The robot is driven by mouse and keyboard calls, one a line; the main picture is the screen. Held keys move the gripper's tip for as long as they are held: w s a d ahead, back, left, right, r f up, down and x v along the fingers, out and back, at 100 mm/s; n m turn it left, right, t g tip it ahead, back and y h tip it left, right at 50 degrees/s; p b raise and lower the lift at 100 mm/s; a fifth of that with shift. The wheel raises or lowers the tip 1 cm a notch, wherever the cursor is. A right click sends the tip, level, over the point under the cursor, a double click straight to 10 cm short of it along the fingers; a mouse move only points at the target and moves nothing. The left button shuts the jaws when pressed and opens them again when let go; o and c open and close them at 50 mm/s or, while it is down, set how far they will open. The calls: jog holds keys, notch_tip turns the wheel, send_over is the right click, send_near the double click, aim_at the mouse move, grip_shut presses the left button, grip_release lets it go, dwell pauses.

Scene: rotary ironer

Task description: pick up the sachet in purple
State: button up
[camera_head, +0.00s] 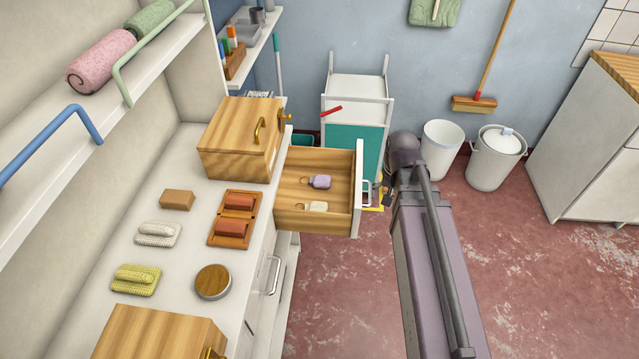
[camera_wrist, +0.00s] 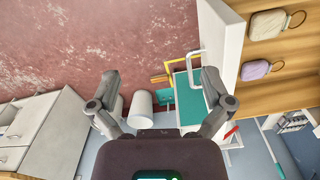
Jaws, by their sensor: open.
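The purple sachet (camera_head: 320,181) lies in the open wooden drawer (camera_head: 288,218), toward its far side. A ring or loop shows at its end. In the wrist view the purple sachet (camera_wrist: 254,70) is at the right, inside the drawer, with its loop to the right. A cream sachet (camera_head: 318,206) lies nearer in the same drawer and also shows in the wrist view (camera_wrist: 266,25). My gripper (camera_wrist: 160,88) is open and empty, with its fingers apart. It is outside the drawer, past the white drawer front, to the left of the purple sachet in the wrist view.
The white drawer front (camera_head: 358,188) with a handle stands between my gripper and the sachets. A wooden box (camera_head: 238,140) sits on the counter beside the drawer. A white and teal cart (camera_head: 356,112) and two white bins (camera_head: 442,145) stand behind. Red floor is clear at right.

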aim_at(320, 178)
jog(key=w+a+m, duration=0.2)
jog(key=w+a, duration=0.1)
jog(key=w, duration=0.1)
jog(key=w+a+f+m+b, duration=0.1)
jog(key=w+a+m, duration=0.2)
jog(key=w, duration=0.1)
jog(key=w+a+f+m+b, duration=0.1)
jog(key=w+a+m, duration=0.1)
jog(key=w+a, duration=0.1)
jog(key=shift+w+f+m, duration=0.15)
jog(key=shift+w+m, duration=0.25)
jog(key=shift+w, duration=0.4)
jog(key=w+a+f+m+b, duration=0.1)
jog(key=w+a+m+b, duration=0.1)
jog(key=w+a+m, duration=0.5)
jog(key=w+a, duration=0.2)
jog(key=a, duration=0.2)
jog(key=shift+f+m, duration=0.4)
jog(key=shift+w+f, duration=0.1)
notch_tip(320, 178, down, 8)
jog(key=b, duration=0.8)
jog(key=shift+f, duration=0.2)
jog(key=shift+b, duration=0.3)
